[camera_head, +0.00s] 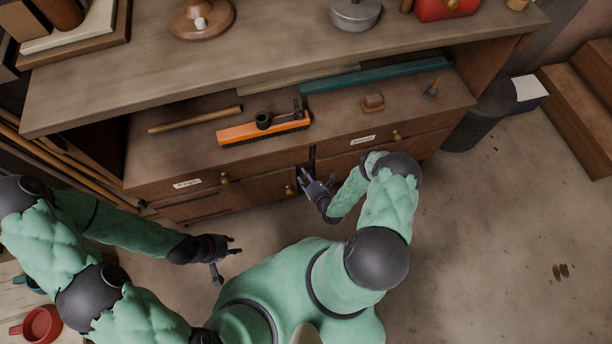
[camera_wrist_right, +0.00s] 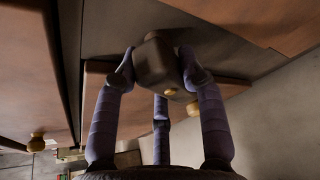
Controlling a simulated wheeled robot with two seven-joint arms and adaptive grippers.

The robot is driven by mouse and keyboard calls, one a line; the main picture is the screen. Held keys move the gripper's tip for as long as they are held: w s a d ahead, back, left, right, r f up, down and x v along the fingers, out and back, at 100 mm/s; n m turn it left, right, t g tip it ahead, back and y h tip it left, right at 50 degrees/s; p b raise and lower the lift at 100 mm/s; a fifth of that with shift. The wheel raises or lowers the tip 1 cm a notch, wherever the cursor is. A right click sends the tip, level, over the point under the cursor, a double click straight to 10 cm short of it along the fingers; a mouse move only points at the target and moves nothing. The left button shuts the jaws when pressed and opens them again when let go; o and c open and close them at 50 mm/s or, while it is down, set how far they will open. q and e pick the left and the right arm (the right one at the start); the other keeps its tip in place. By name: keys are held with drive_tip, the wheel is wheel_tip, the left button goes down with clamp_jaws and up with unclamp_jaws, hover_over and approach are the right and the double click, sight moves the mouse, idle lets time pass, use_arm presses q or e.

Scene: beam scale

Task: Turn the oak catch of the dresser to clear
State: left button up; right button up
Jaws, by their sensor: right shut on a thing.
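The wooden dresser (camera_head: 240,192) stands in front of me, with doors below its drawers. In the right wrist view, the catch (camera_wrist_right: 155,62) is a dark brown block mounted on the dresser front, between the fingers. My right gripper (camera_head: 308,182) is at the middle of the dresser front, and its purple-grey fingers (camera_wrist_right: 155,80) are shut around the block. In the head view the hand hides most of the catch, so I cannot tell its exact angle. My left gripper (camera_head: 228,258) is open and empty, in front of the dresser's left part.
Brass knobs (camera_head: 225,181) stick out from the dresser front; one shows in the wrist view (camera_wrist_right: 36,144). An orange brush (camera_head: 262,132), a wooden rod (camera_head: 195,119) and a teal strip (camera_head: 375,76) lie on the dresser. A dark bin (camera_head: 480,118) stands at right.

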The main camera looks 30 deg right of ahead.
idle(0.3)
drive_tip(key=o, duration=1.2)
drive_tip(key=shift+c, duration=0.2)
drive_tip(key=v, duration=1.2)
drive_tip(key=shift+a, duration=0.1)
